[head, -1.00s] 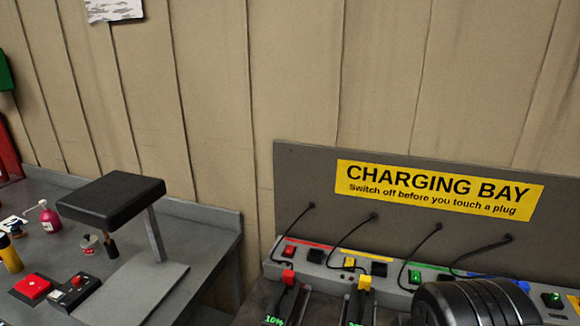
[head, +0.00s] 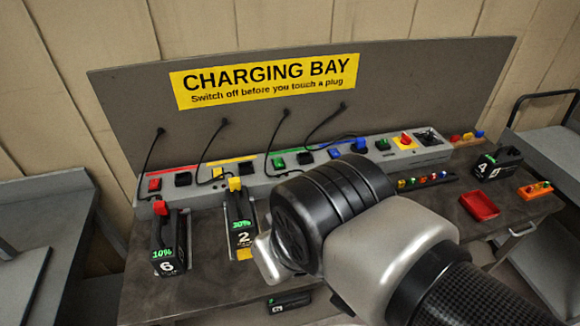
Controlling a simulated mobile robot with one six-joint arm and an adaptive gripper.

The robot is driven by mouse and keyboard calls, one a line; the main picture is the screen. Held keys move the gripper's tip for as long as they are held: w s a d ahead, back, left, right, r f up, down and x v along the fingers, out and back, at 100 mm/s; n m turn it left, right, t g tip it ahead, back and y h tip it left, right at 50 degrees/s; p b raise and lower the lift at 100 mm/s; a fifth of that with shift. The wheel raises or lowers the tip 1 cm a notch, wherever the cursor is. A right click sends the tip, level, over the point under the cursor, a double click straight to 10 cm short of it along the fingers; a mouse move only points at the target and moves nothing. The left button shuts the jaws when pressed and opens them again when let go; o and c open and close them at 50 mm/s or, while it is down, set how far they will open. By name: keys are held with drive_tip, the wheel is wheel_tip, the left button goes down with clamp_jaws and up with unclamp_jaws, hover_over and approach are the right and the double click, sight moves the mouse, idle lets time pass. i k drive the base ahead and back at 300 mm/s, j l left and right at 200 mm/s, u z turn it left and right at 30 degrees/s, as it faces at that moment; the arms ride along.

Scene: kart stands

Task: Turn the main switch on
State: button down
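The main switch (head: 404,140) looks like a red rotary knob on a yellow plate, near the right end of the grey charging strip (head: 300,168) on the bench. It is small in the head view, and I cannot read its position. My arm's black and silver links fill the lower middle and right, in front of the bench. My gripper's fingers do not show, so I cannot tell whether it is open or shut.
Coloured sockets, switches and cables line the strip below the yellow CHARGING BAY sign (head: 264,80). Battery 6 (head: 169,245) and battery 2 (head: 243,225) stand at left, battery 4 (head: 497,163) at right. A red tray (head: 479,206) lies on the bench. A trolley (head: 545,130) stands far right.

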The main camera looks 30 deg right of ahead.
sight(406, 140)
drive_tip(key=z, duration=1.85)
drive_tip(key=i+l, duration=0.15)
drive_tip(key=i, duration=0.2)
drive_tip(key=i+l+u, duration=0.15)
drive_tip(key=i, duration=0.25)
